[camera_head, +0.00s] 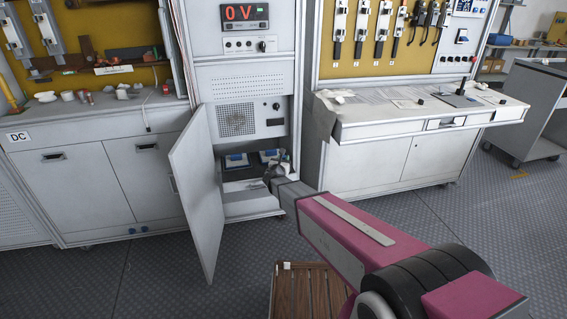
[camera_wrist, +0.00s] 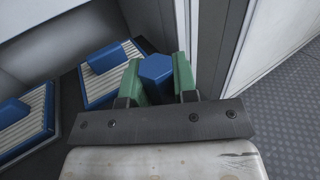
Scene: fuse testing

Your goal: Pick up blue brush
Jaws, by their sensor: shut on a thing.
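My gripper (camera_wrist: 159,78) has two green fingers closed on a blue block-shaped piece (camera_wrist: 156,69), which looks like the handle of the blue brush. Only its top and near side show between the fingers; what is below it is hidden. In the head view my gripper (camera_head: 276,172) reaches into the lower opening of the tall cabinet, and the held piece cannot be made out there.
Two white ribbed pieces with blue blocks on top, one nearer the middle (camera_wrist: 128,52) and one at left (camera_wrist: 38,104), lie in the cabinet (camera_head: 244,85). Its open door (camera_head: 198,190) stands left of my arm. A slatted wooden stool (camera_head: 300,292) is below my arm.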

